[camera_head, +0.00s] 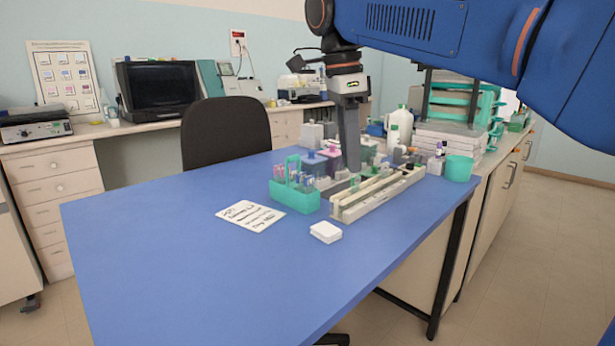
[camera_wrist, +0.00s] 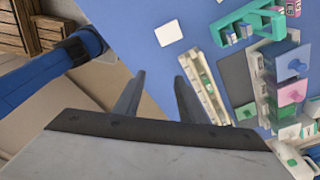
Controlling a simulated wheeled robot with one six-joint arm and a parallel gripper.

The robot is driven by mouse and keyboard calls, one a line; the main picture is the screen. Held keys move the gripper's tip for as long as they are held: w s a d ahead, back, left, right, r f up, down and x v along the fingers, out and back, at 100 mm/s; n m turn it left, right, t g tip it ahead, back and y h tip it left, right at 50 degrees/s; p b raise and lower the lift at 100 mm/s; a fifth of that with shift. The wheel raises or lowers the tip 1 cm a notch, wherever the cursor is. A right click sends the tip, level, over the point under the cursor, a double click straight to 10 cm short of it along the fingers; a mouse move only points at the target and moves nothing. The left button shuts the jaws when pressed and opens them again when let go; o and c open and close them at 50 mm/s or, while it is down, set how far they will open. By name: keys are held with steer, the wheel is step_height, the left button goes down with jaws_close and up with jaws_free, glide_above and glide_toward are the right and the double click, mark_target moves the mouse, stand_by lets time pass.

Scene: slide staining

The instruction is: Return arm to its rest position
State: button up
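My gripper (camera_head: 352,168) points down above the back of the blue table, by the long white rack (camera_head: 390,192). In the wrist view my gripper's two fingers (camera_wrist: 160,90) stand apart with nothing between them. My blue arm reaches in from the upper right in the head view. The white rack also shows in the wrist view (camera_wrist: 217,113), just right of the fingers and apparently below them. Small green pieces are in or by the rack. In the head view the gripper hides part of the things behind it.
A teal tube rack (camera_head: 295,199), a handwritten card (camera_head: 250,215) and a white square stack (camera_head: 326,231) are on the blue table (camera_head: 190,260). Staining jars (camera_wrist: 290,92), bottles (camera_head: 400,122) and a teal cup (camera_head: 458,168) crowd the back. The table's front left is clear. A black chair (camera_head: 226,135) stands behind.

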steer(key=s+d+f+n+t, duration=0.1)
steer(key=s+d+f+n, duration=0.4)
steer(key=f, duration=0.5)
steer(key=s+d+f+n+t+y, duration=0.1)
steer(key=s+d+f+n+t, duration=0.1)
steer(key=s+d+f+n, duration=0.4)
steer(key=s+d+f+n+t, duration=0.1)
steer(key=s+d+f+n, duration=0.4)
steer(key=s+d+f, duration=0.4)
step_height(320, 180, down, 6)
steer(key=shift+s+d+f+n+t+y, duration=0.25)
steer(key=shift+s+d+n+t+y, duration=0.05)
steer(key=shift+s+d+n, duration=0.15)
